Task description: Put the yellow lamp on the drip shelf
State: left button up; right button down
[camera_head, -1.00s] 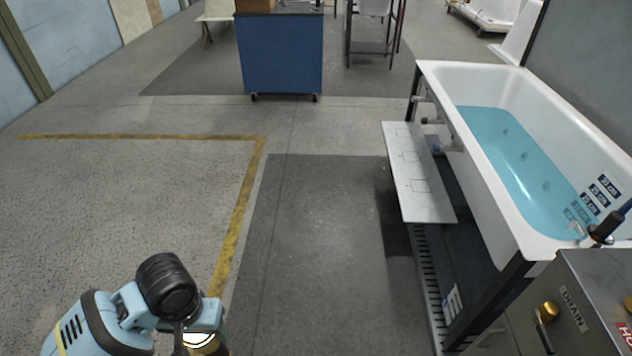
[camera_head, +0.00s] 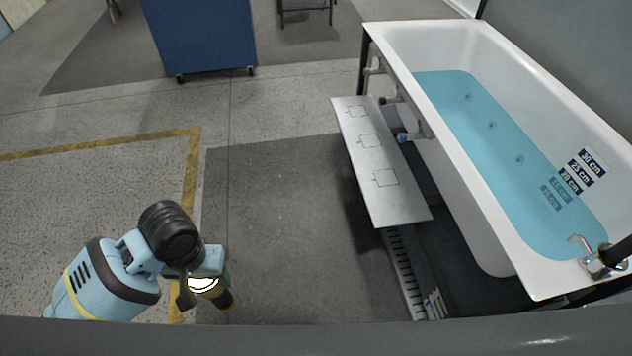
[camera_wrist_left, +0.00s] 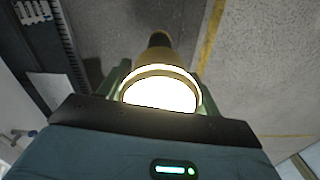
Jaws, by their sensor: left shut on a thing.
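The yellow lamp (camera_head: 222,298) is a short cylinder with a bright white glowing end and a dark far end. My left gripper (camera_head: 207,283) is shut on it, in the lower left of the head view. In the left wrist view the lamp (camera_wrist_left: 158,63) sits between the two green fingers (camera_wrist_left: 160,85), its lit face toward the camera. The drip shelf (camera_head: 402,203) is a pale flat board along the tub's left side, with several square outlines and nothing standing on it. The lamp is to the left of the shelf and apart from it. My right gripper is not in view.
The white bathtub (camera_head: 447,158) with blue water stands on the right, its rim higher than the shelf. Pipes run between shelf and tub. A slotted grate (camera_head: 403,270) lies below the shelf. A blue cabinet (camera_head: 203,35) stands at the back. The floor left of the shelf is clear.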

aim_at(394, 208)
jog(key=i+l+z, duration=0.1)
jog(key=i+z, duration=0.7)
jog(key=z, duration=0.15)
jog(key=i+j+z, duration=0.25)
jog(key=i+z, duration=0.25)
jog(key=k, duration=0.1)
